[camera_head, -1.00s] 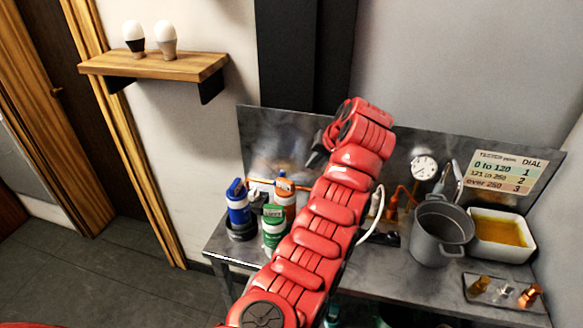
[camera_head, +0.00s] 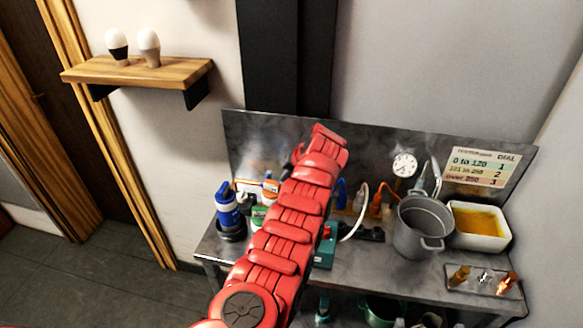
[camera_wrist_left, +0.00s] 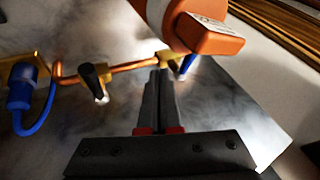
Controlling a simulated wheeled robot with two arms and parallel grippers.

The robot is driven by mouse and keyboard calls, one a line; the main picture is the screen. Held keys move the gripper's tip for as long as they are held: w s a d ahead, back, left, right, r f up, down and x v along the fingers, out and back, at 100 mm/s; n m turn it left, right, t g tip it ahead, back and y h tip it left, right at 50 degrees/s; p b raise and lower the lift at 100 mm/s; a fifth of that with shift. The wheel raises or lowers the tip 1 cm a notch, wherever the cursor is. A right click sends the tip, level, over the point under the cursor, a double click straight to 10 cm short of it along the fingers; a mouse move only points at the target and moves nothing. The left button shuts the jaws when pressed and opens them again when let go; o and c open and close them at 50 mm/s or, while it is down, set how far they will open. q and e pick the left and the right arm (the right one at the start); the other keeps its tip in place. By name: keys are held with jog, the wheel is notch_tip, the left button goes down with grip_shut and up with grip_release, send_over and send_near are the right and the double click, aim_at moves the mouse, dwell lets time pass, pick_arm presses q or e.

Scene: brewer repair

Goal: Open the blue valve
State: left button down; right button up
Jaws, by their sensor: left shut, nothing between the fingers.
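In the left wrist view, a copper pipe (camera_wrist_left: 128,68) with brass fittings runs along the metal back panel. A small blue lever (camera_wrist_left: 188,64), which looks like the blue valve's handle, sits at the pipe's right end, partly behind an orange bottle (camera_wrist_left: 205,25). A black lever (camera_wrist_left: 95,80) hangs from a fitting further left. My left gripper (camera_wrist_left: 160,76) is shut and empty, its tips just below the pipe, left of the blue lever and apparently apart from it. In the head view my left arm hides much of the pipe, and the left gripper (camera_head: 289,171) shows only as a dark edge.
A blue hose connector (camera_wrist_left: 20,92) is at the wrist view's left. On the bench stand a blue bottle (camera_head: 228,210), a green-labelled can (camera_head: 259,217), a grey pot (camera_head: 421,229) and a white tub (camera_head: 506,240). A dial gauge (camera_head: 404,165) is on the panel.

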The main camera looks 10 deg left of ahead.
pick_arm(q)
jog(key=a+p, duration=0.1)
jog(key=a, duration=0.1)
jog(key=a+f+p, duration=0.1)
jog(key=a, duration=0.1)
jog(key=shift+a, duration=0.1)
dwell(0.4)
